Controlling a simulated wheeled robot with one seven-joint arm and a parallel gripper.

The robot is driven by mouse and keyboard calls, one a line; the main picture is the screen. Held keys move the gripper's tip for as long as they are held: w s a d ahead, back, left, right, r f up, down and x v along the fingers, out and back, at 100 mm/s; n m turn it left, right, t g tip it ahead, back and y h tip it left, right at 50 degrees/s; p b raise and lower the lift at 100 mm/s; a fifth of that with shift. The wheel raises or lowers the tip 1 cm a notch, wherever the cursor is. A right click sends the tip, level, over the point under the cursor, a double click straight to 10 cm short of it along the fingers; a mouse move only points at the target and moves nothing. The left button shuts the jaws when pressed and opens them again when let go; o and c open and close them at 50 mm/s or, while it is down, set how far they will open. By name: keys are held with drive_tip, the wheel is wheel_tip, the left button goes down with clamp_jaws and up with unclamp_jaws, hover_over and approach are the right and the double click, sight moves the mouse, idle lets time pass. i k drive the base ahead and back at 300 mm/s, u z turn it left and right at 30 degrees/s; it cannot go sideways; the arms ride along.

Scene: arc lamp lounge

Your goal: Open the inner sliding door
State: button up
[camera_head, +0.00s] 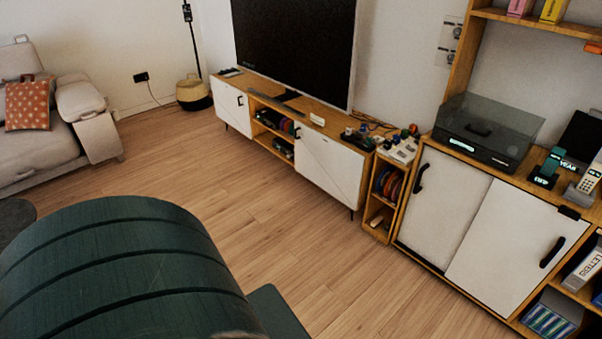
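A low wooden cabinet (408,235) on the right has two white sliding doors with black handles. The left door (441,208) sits behind the edge of the right door (514,246), so the left one is the inner door. Its black handle (420,178) is near its left edge, by the cabinet's left side. The right door's handle (552,252) is near its right edge. The two doors together cover the compartment, and I see no gap into it. My gripper is not in view.
A dark green ribbed, rounded form (125,265) fills the lower left foreground. Wooden floor (330,260) lies clear before the cabinet. A TV stand (322,165) is left of it, a sofa (40,140) far left. A turntable (488,130) and phones (545,168) stand on the cabinet.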

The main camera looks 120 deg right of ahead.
sight(448, 193)
drive_tip(key=z, duration=5.45)
drive_tip(key=k, duration=0.55)
drive_tip(key=u, duration=0.55)
drive_tip(key=i, duration=0.65)
drive_tip(key=u, duration=0.4)
drive_tip(key=i, duration=1.3)
drive_tip(key=z, duration=0.95)
drive_tip(key=i, duration=0.8)
drive_tip(key=z, duration=0.8)
